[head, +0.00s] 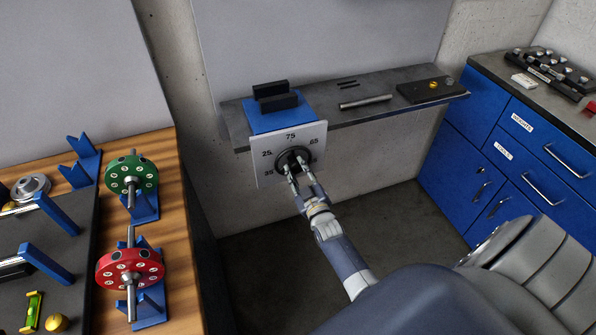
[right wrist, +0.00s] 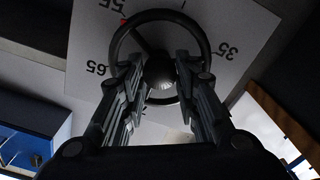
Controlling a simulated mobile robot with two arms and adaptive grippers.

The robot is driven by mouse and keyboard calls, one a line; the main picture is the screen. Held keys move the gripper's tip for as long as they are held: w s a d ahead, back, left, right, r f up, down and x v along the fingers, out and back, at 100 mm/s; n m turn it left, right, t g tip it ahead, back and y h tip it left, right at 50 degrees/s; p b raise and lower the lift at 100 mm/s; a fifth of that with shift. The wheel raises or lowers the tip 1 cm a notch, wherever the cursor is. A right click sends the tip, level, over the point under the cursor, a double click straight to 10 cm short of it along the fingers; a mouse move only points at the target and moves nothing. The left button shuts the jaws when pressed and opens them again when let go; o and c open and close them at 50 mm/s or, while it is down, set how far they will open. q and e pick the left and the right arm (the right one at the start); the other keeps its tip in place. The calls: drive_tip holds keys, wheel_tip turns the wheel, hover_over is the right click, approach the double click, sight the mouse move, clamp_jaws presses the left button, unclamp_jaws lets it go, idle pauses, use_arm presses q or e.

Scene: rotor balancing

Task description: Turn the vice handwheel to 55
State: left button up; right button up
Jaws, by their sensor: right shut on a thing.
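The vice handwheel (head: 293,158) is a dark ring on a white dial plate (head: 262,176) below the blue vice (head: 279,119). My left gripper is out of view.
The vice stands on a grey wall shelf (head: 385,100) with a metal rod (head: 366,102) and a dark block (head: 425,90). Blue drawers (head: 500,150) stand right. A wooden bench (head: 183,240) at left holds green (head: 131,174) and red (head: 129,268) rotors.

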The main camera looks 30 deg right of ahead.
drive_tip(key=shift+f, duration=0.1)
drive_tip(key=o, duration=1.1)
drive_tip(key=shift+c, duration=0.2)
drive_tip(key=v, duration=1.2)
drive_tip(key=shift+f, duration=0.1)
